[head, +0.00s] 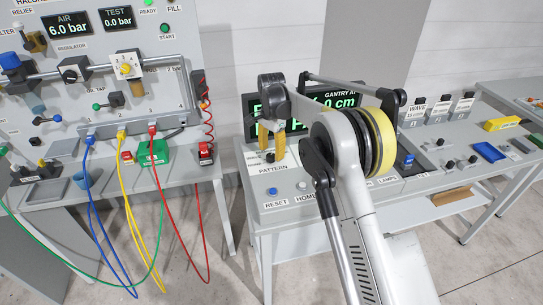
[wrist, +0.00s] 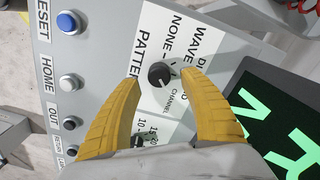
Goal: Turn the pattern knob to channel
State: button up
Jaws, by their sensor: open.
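The pattern knob (wrist: 160,75) is a small round black knob on a pale panel. Labels NONE, WAVE and CHANNEL are printed around it; which label its pointer faces is too small to tell. My gripper (wrist: 163,79) is open, with one yellow finger on each side of the knob in the wrist view. The fingertips look close beside it, but I cannot tell whether they touch it. In the head view my gripper (head: 271,140) points down above the PATTERN label, and the knob is hard to make out there.
A dark display (head: 330,103) with green text stands behind. A test panel (head: 100,60) with coloured hoses is at left. A yellow block (head: 502,124) lies at right.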

aim_at(272, 155)
notch_tip(272, 155, up, 10)
jog(key=shift+f, duration=0.15)
